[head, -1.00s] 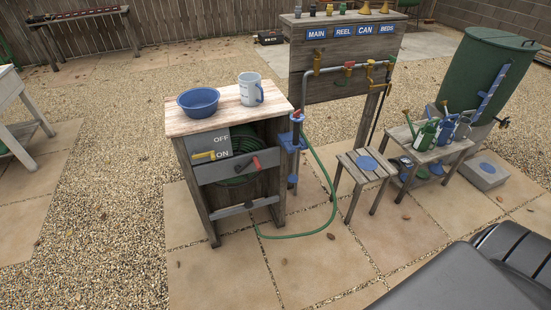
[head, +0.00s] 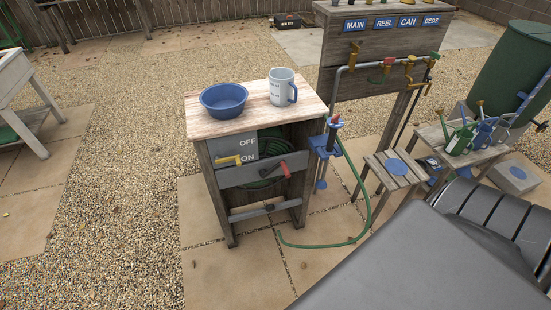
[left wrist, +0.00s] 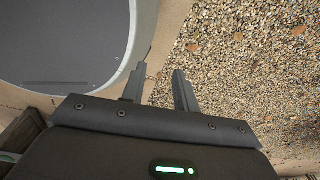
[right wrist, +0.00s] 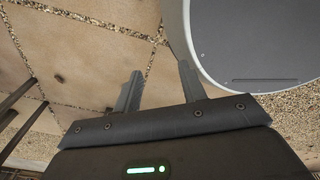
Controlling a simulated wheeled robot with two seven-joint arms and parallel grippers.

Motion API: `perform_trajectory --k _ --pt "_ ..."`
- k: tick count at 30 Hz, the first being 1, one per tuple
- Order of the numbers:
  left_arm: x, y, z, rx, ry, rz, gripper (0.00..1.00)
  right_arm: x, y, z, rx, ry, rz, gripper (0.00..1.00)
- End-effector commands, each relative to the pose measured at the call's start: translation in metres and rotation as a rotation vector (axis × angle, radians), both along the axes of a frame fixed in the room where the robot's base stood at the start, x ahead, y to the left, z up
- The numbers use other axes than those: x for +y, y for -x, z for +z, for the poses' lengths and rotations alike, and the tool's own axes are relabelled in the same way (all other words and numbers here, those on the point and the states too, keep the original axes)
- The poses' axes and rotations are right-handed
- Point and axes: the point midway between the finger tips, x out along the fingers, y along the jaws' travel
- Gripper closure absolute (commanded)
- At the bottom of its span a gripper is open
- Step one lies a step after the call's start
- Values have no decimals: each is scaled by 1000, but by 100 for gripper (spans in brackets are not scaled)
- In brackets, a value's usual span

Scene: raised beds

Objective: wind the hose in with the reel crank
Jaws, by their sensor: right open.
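In the head view the wooden reel stand (head: 215,200) has a crank with a red grip (head: 285,169) on its grey front rail. The green hose (head: 330,245) lies in a loop on the paving beside the stand. More green hose is coiled on the reel (head: 273,147) inside, partly hidden by the rail and the OFF/ON panel. A yellow lever (head: 228,160) sits by ON. My left gripper (left wrist: 160,82) is open and empty in the left wrist view, over gravel. My right gripper (right wrist: 159,80) is open and empty in the right wrist view, over paving. Neither gripper shows in the head view.
A blue bowl (head: 223,99) and a measuring jug (head: 282,88) stand on the stand's top. To the right are a tap board (head: 340,90), a slatted stool (head: 392,182) and a bench with watering cans (head: 460,138). Gravel left of the stand is clear.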

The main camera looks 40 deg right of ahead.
Motion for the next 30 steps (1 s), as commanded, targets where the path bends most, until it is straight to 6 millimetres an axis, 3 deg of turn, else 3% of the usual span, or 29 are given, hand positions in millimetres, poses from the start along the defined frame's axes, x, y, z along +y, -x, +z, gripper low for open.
perform_trajectory --k 4,7,9,12,15,18,21,24,30 --pt "2 -12 -28 -10 -4 -1 70 -24 -103 -6 -215 42 -41 59" --pt "6 -24 -52 -19 -11 3 70 -52 -203 17 -451 86 -99 59" --pt "9 -33 -68 -25 -16 2 70 -73 -270 52 -634 113 -145 59" --pt "12 -47 -87 -35 -23 1 70 -99 -344 118 -885 138 -213 59" --pt "16 -58 -101 -41 -30 -2 70 -119 -390 189 -1106 146 -275 59" --pt "18 -66 -111 -46 -35 -3 70 -132 -412 251 -1278 142 -324 59" --pt "19 -71 -116 -48 -38 -3 70 -139 -420 296 -1395 134 -356 59" --pt "20 -74 -117 -50 -40 -3 70 -142 -422 321 -1458 128 -374 59" --pt "20 -75 -115 -50 -41 -3 70 -144 -425 332 -1480 125 -379 59"
